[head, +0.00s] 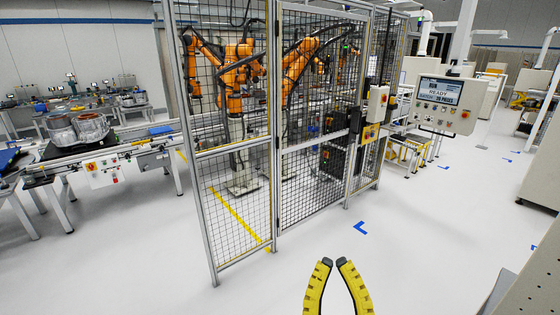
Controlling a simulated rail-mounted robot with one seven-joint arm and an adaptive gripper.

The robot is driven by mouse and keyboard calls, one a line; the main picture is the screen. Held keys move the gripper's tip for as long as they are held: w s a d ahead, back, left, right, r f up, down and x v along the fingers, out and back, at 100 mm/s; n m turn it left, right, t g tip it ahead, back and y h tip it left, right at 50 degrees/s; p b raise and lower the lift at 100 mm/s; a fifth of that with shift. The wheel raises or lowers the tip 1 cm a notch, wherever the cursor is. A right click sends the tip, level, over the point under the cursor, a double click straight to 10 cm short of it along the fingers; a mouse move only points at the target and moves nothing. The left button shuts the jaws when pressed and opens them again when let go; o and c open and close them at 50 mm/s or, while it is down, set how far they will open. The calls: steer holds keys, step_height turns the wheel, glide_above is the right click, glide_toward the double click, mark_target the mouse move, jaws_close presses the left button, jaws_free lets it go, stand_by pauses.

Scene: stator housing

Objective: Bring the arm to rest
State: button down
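My gripper (334,263) shows at the bottom of the head view, with two yellow fingers and dark tips. The fingers point up in the picture and spread apart lower down. The gripper appears over open white floor, in front of the fenced cell. The rest of my arm is below the picture's edge and hidden.
A mesh safety fence (312,131) encloses orange robot arms (231,85). At left, metal stator housings (91,127) sit on a conveyor (128,148). A control panel (446,102) stands at right. A grey perforated surface (530,290) is at lower right. White floor (430,225) between is clear.

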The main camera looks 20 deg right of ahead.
steer(key=s+a+r+n+y, duration=0.2)
steer(key=a+r+n+y, duration=0.6)
steer(key=a+r+y, duration=0.4)
steer(key=d+f+m+g+h, duration=0.4)
steer(key=f+m+g+h, duration=0.15)
steer(key=m, duration=0.25)
step_height(320, 180, up, 14)
steer(key=p, duration=1.5)
steer(key=shift+a+r+t+h, duration=0.15)
steer(key=shift+t+h, duration=0.2)
steer(key=shift+t, duration=0.1)
